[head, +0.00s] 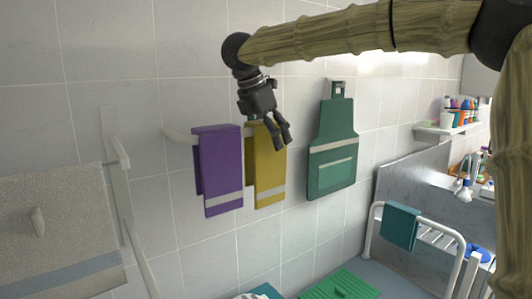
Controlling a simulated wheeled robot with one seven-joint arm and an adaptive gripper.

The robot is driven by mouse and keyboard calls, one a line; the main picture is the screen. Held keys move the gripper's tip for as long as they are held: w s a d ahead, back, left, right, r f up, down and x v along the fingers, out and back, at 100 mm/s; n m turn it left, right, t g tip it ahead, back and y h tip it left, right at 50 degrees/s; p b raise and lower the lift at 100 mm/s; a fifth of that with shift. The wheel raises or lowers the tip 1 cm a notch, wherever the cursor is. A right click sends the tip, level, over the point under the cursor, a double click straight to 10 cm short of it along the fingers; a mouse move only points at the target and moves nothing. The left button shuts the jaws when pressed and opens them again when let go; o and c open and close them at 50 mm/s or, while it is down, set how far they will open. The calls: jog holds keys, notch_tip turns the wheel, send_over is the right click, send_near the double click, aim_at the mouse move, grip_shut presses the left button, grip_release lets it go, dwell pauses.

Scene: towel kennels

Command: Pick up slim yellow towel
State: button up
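The slim yellow towel (267,174) hangs on the wall rail, folded over it, with a pale band near its lower end. My gripper (282,144) is in front of its upper right part in the head view, pointing down and to the right, and hides part of its top. The two fingers look apart with nothing between them, so the gripper appears open and empty. I cannot tell how far the fingers are from the cloth. The towel hangs straight.
A purple towel (221,170) hangs on the same rail (180,137), close to the left. A green apron (332,150) hangs to the right. A grey towel or mat (60,225) is at left. A teal cloth (400,227) hangs on a white rail at right, below a bottle shelf (445,131).

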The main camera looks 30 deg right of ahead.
jog(key=shift+w+a+f, duration=0.25)
jog(key=shift+w+f, duration=0.35)
jog(key=shift+w, duration=0.25)
jog(key=shift+c, duration=0.2)
jog(key=shift+s+d+r, duration=0.15)
jog(key=shift+s, duration=0.2)
jog(key=c, duration=0.7)
jog(key=shift+c, duration=0.7)
jog(key=shift+w, duration=0.2)
jog(key=shift+c, duration=0.2)
